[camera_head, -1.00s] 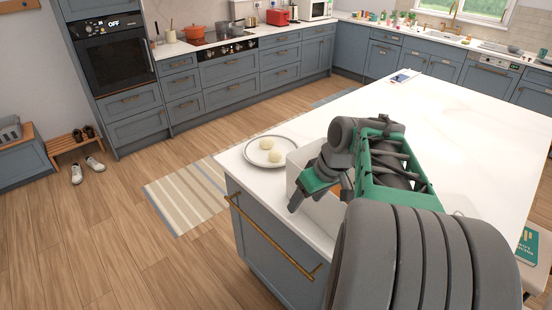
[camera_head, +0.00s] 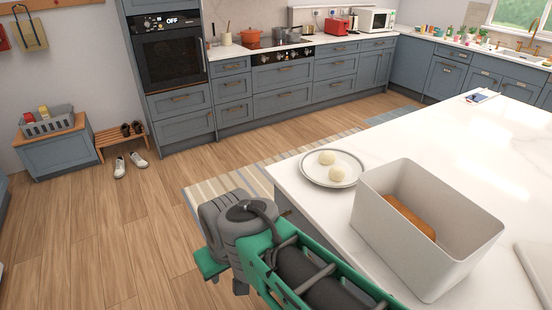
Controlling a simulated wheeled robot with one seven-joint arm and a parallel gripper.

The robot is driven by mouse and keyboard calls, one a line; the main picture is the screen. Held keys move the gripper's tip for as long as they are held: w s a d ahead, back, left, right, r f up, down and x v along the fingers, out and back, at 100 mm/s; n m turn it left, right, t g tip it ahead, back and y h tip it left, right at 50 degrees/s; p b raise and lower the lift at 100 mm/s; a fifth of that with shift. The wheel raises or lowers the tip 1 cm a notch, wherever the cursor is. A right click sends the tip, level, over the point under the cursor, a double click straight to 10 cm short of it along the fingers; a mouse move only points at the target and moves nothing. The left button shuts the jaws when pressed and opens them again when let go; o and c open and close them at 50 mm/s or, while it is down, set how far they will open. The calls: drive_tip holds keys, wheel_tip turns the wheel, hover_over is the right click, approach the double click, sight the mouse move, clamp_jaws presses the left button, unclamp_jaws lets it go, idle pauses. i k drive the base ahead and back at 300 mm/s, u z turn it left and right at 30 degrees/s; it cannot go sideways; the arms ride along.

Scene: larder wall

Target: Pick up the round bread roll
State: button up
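An oblong brown loaf (camera_head: 408,216) lies inside a white open bin (camera_head: 428,262) to the right of the plate. My gripper (camera_head: 222,278) is at the lower middle left, off the island's left edge and apart from the plate and bin. Its fingers are mostly hidden behind my own wrist, so I cannot see whether they are open or shut.
The white island top (camera_head: 474,150) is clear behind the bin. The bin's tall walls stand close beside the plate. A striped rug (camera_head: 222,187) and bare wood floor lie left of the island.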

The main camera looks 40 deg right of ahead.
sight(336, 174)
drive_tip(key=u, duration=0.3)
drive_tip(key=i, duration=1.7)
drive_tip(key=z, duration=0.65)
drive_tip(key=i, duration=0.85)
drive_tip(key=z, duration=1.3)
drive_tip(key=i, duration=0.6)
drive_tip(key=z, duration=0.55)
